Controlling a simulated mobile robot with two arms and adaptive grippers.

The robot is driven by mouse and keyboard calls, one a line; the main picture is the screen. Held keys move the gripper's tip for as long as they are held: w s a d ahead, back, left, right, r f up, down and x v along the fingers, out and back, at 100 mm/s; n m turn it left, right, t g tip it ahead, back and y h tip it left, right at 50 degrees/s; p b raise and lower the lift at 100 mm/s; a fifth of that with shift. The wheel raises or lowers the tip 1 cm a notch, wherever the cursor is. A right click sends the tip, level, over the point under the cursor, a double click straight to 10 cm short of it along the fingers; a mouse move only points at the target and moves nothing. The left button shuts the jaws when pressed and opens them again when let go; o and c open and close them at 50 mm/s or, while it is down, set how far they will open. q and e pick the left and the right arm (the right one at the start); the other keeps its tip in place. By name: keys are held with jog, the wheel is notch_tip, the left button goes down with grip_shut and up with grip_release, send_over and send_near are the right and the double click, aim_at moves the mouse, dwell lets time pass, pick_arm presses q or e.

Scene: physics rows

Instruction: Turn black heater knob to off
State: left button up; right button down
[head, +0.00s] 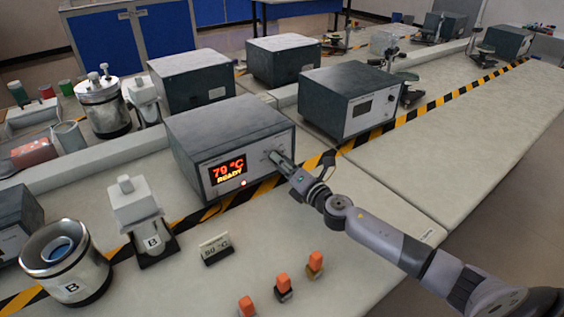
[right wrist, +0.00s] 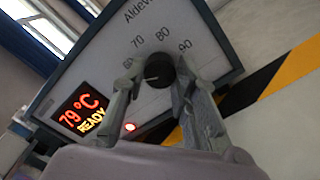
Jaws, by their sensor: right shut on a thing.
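The heater (head: 228,140) is a dark grey box with a pale front panel, standing on the bench. Its red display (head: 228,169) reads 79 °C, with READY in yellow below. The black knob (right wrist: 159,70) sits on the panel, with marks 70, 80 and 90 around it in the right wrist view; its pointer's setting is hard to tell. My right gripper (right wrist: 155,80) has its fingers on either side of the knob, shut on it. In the head view my right gripper (head: 281,160) is at the panel's right side and hides the knob. My left gripper is not in view.
A small red light (right wrist: 130,127) glows on the panel. A sign reading 80 °C (head: 215,248) and several orange-topped pieces (head: 283,284) stand in front. A metal vessel marked B (head: 66,262) is at the left. Another grey box (head: 349,100) stands to the right.

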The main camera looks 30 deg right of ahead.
jog(key=n, duration=0.5)
jog(key=shift+f+p, duration=0.1)
jog(key=shift+p, duration=0.2)
jog(key=shift+n, duration=0.3)
jog(key=c, duration=1.2)
grip_release()
jog(key=shift+c, duration=0.2)
jog(key=s, duration=0.4)
jog(key=s+d, duration=0.1)
jog(key=s, duration=0.7)
jog(key=shift+d, duration=0.35)
